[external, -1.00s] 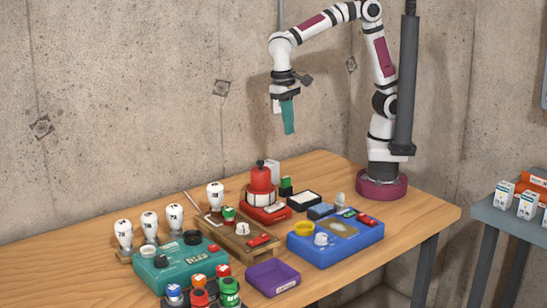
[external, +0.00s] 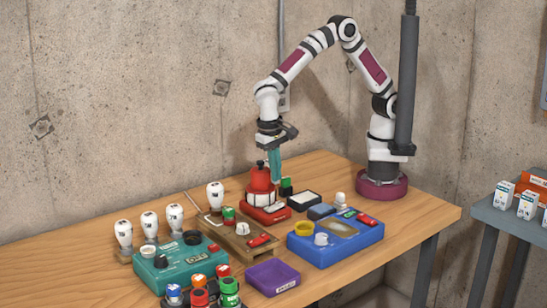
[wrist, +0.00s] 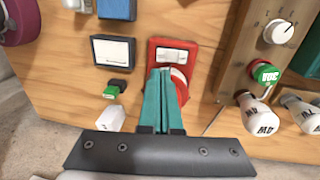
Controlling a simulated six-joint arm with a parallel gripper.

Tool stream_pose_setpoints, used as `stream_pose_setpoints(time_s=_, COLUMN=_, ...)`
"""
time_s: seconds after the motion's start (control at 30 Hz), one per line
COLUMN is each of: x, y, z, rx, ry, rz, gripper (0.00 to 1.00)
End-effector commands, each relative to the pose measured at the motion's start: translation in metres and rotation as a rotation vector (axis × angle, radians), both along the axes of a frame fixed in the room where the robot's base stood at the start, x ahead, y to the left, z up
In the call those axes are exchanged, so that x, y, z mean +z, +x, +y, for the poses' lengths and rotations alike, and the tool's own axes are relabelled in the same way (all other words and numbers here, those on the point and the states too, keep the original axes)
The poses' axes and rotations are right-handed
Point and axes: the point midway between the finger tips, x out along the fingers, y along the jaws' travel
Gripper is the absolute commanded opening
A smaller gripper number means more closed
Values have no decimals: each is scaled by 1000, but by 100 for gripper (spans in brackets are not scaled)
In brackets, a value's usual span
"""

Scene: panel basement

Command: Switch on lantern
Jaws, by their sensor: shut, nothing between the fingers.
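The lantern (external: 261,181) has a red top with a dark knob, a white body and a red base. It stands upright on the table. In the wrist view the red lantern base (wrist: 190,47) shows a white plate at its front, and part of the round body lies behind my fingers. My gripper (external: 277,182) has teal fingers pointing down, shut and empty. It hangs at the lantern's right side, its tips close above the base. The wrist view shows the fingertips (wrist: 161,72) over the base; I cannot tell whether they touch it.
A wooden board (external: 236,240) with bulbs and a knob is at the lantern's left. A black-framed box (external: 304,201) and a green-topped block (external: 286,187) stand to its right. A blue panel (external: 336,244), a purple tray (external: 273,278) and a teal box (external: 180,270) stand nearer the camera.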

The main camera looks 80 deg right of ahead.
Motion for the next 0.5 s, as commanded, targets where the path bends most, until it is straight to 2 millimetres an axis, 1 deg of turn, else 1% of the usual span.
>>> stream_pose_setpoints(time_s=0.03, x=-11, y=-2, z=-2, rx=0, ry=-4, rz=4, gripper=0)
stream_pose_setpoints(time_s=0.1, x=-26, y=-3, z=-3, rx=0, ry=-2, rz=4, gripper=0)
stream_pose_setpoints(time_s=0.2, x=-44, y=-5, z=-5, rx=0, ry=-2, rz=4, gripper=0)
stream_pose_setpoints(time_s=0.33, x=-61, y=-7, z=-7, rx=0, ry=-1, rz=2, gripper=0)
stream_pose_setpoints(time_s=0.5, x=-69, y=-7, z=-7, rx=1, ry=2, rz=0, gripper=0)
